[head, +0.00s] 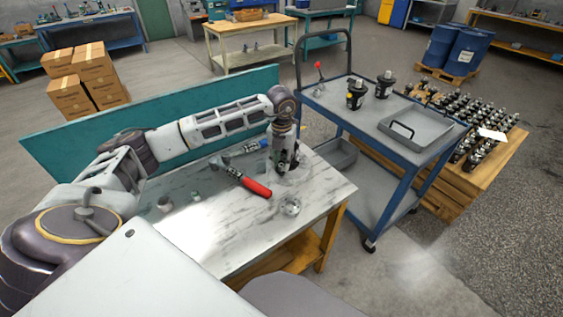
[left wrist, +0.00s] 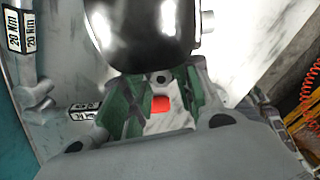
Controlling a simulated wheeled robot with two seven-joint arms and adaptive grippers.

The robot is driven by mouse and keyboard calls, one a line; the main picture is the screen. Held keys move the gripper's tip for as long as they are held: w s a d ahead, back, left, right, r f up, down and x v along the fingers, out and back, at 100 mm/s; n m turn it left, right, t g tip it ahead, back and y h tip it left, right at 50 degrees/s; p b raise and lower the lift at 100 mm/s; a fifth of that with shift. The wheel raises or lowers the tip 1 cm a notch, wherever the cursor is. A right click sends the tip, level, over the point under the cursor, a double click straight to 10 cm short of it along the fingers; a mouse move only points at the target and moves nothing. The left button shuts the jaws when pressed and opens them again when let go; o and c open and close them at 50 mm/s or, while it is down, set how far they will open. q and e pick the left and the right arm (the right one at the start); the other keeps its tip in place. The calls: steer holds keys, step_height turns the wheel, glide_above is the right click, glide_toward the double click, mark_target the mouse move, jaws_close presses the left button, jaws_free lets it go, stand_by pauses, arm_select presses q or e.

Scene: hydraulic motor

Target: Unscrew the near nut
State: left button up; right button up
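My left gripper (head: 285,166) points down over the right end of the marble-topped workbench (head: 215,238). In the left wrist view the two green-padded fingers (left wrist: 160,88) stand apart. A small grey hex-shaped piece, seemingly the near nut (left wrist: 160,78), shows between the fingertips, with a visible gap around it; I cannot tell whether either finger touches it. Just beyond is a large glossy black rounded body, likely the motor (left wrist: 145,30). In the head view the gripper mostly hides the motor and nut. My right gripper is not in view.
A round metal part (head: 291,207) lies in front. A teal panel (head: 60,150) borders the bench's back. A blue cart (head: 385,110) stands to the right.

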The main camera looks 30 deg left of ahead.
arm_select(q)
steer(key=shift+m+b, duration=0.35)
steer(key=shift+m, duration=1.15)
steer(key=shift+s+m+b, duration=0.25)
steer(key=shift+m+b, duration=0.15)
steer(key=shift+m, duration=1.4)
